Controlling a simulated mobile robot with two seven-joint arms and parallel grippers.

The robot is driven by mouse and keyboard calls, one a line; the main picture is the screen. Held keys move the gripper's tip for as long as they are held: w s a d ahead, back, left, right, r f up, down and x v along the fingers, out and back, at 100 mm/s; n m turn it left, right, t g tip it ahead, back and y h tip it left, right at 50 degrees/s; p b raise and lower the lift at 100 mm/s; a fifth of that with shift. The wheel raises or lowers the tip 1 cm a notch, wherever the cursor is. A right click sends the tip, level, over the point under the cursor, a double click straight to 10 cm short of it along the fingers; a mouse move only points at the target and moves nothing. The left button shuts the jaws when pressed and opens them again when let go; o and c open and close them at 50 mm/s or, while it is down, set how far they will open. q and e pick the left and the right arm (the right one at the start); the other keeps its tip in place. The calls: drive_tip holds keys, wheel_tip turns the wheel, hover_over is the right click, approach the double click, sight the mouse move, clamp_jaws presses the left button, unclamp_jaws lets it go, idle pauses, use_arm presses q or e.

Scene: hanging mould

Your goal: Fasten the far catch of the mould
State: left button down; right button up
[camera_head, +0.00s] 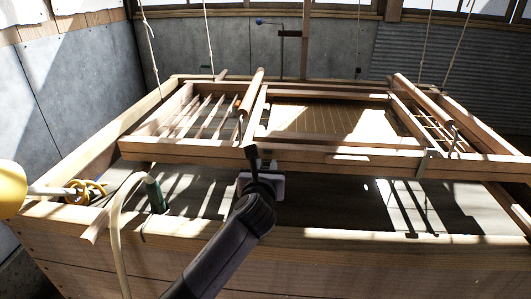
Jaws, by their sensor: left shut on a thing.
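The mould (330,155) is a wide wooden frame hanging on cords above a wooden vat. A thin-lined screen (325,120) fills its middle. My left gripper (256,158) is at the front rail, left of the middle, shut on a small dark thing. The gripper covers most of that thing, so I cannot tell whether it is a catch. A metal catch (425,163) sits on the front rail at the right. Its fastening is too small to judge. My right gripper is not in view.
The vat's front edge (330,235) runs below the mould. Hanging cords (209,40) rise around the mould. A blue-knobbed lever (260,21) stands behind.

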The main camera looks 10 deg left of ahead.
use_arm(q)
drive_tip(key=shift+w+a+r+g+p, duration=0.15)
drive_tip(key=shift+r+g+p, duration=0.25)
drive_tip(key=shift+p, duration=0.7)
drive_tip(key=shift+w+d+r+g+p, duration=0.15)
drive_tip(key=shift+r+g+p, duration=0.2)
drive_tip(key=shift+p, duration=0.75)
drive_tip(key=shift+w+g+p, duration=0.2)
drive_tip(key=shift+g+p, duration=0.15)
drive_tip(key=shift+p, duration=0.25)
drive_tip(key=shift+w+r+g, duration=0.1)
drive_tip(key=shift+w+g, duration=0.1)
drive_tip(key=shift+g, duration=0.2)
drive_tip(key=shift+w+r+g+p, duration=0.25)
drive_tip(key=shift+w+g, duration=0.2)
drive_tip(key=shift+g, duration=0.55)
drive_tip(key=c, duration=0.9)
unclamp_jaws()
